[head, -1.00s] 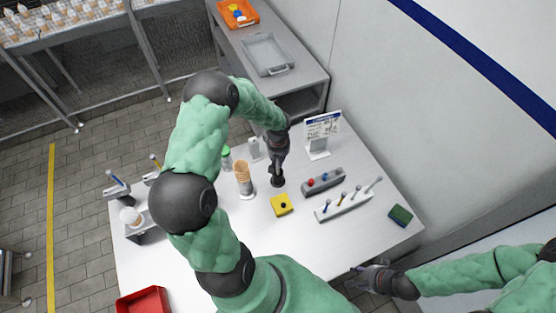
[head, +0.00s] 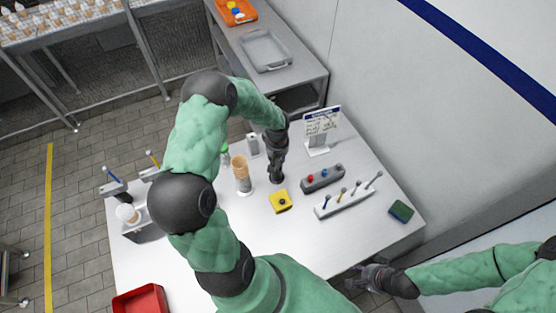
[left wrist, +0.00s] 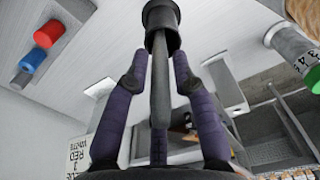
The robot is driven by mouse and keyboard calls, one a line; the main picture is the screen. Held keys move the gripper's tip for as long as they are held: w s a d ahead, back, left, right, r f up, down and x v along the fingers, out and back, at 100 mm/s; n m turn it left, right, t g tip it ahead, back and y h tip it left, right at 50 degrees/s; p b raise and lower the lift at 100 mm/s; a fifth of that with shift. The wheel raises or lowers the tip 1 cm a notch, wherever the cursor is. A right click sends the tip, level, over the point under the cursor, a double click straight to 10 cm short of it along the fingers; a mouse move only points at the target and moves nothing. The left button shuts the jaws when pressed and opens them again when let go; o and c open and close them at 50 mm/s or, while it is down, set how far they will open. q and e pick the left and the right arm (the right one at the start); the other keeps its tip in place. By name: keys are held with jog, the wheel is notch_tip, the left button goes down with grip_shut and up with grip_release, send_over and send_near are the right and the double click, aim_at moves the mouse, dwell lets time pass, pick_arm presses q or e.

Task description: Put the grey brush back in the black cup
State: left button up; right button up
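The black cup (head: 277,180) stands upright on the white table, beneath my left gripper (head: 277,168). In the left wrist view the cup (left wrist: 162,22) is at the top, its mouth facing the camera. The grey brush (left wrist: 160,90) runs lengthwise between my fingers, its far end inside the cup's mouth. My left gripper (left wrist: 161,66) is open, its fingertips on either side of the brush near the cup rim with narrow gaps. The brush is hidden in the head view. My right gripper (head: 358,279) is open and empty beside the table's front edge.
Left of the cup stand a stack of cones (head: 242,175) and a green-topped bottle (head: 225,156). The front middle of the table is clear.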

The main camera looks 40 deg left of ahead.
pick_arm(q)
jog(key=shift+o, duration=0.3)
notch_tip(320, 180, up, 8)
jog(key=d, duration=0.1)
jog(key=shift+s+r, duration=0.2)
jog(key=shift+s, duration=0.1)
jog(key=shift+r+p, duration=0.15)
jog(key=shift+p, duration=0.15)
dwell(0.7)
